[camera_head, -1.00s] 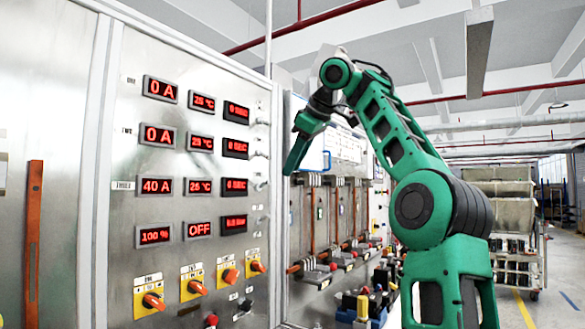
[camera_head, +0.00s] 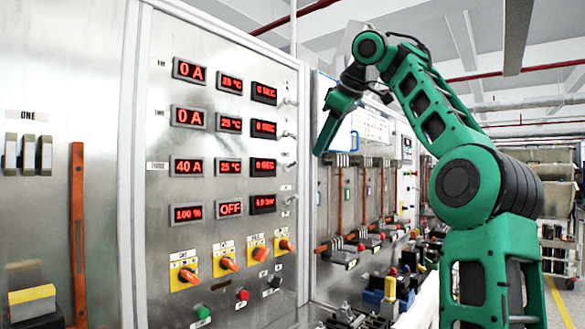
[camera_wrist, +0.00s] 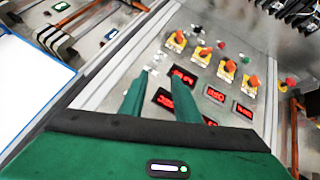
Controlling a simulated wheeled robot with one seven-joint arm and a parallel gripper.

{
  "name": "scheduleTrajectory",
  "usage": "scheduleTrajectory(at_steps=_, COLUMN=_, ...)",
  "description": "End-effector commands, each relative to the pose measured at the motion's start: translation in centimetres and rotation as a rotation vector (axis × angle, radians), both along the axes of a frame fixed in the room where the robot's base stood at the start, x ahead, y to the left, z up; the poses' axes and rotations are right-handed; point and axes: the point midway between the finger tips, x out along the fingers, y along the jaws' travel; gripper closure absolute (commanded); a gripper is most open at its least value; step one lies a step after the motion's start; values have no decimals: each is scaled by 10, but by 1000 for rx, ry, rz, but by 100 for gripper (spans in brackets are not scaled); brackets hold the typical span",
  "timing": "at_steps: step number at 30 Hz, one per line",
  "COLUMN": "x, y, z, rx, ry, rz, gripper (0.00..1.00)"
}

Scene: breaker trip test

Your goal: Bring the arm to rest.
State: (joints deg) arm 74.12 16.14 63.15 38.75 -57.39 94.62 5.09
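My green arm (camera_head: 432,110) rises from the right of the head view and bends over at the top, with its forearm hanging down to the left. My gripper (camera_head: 325,138) points downward in front of the panel's right edge, apart from it. In the wrist view, the two green fingers of my gripper (camera_wrist: 161,78) stand apart with a gap between them and nothing held. The metal control panel (camera_head: 230,145) carries red displays, among them 0 A, 40 A, 100 % and OFF. Its orange rotary knobs (camera_head: 229,264) sit on yellow plates below.
A green button (camera_head: 202,312) and a red button (camera_head: 242,295) sit low on the panel. An orange vertical bar (camera_head: 77,235) is at left. A bench with copper bars (camera_head: 340,205) and devices lies behind my arm. A shelf cart (camera_head: 556,200) stands at far right.

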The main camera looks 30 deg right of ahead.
Motion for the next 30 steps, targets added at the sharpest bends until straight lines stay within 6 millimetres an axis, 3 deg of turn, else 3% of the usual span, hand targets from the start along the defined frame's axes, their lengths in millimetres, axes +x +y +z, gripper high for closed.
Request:
scheduleTrajectory(at_steps=7, x=2, y=4, z=-3, rx=3, ry=10, rz=0, gripper=71)
scheduleTrajectory(at_steps=11, x=15, y=28, z=-27, rx=26, ry=71, rz=-13, gripper=71)
scheduleTrajectory(at_steps=15, x=30, y=67, z=-79, rx=77, ry=188, rz=-70, gripper=71)
scheduleTrajectory(at_steps=20, x=29, y=97, z=-147, rx=137, ry=307, rz=-188, gripper=71)
scheduleTrajectory(at_steps=26, x=-6, y=110, z=-223, rx=211, ry=404, rz=-365, gripper=71)
scheduleTrajectory(at_steps=30, x=-47, y=104, z=-274, rx=260, ry=450, rz=-508, gripper=71)
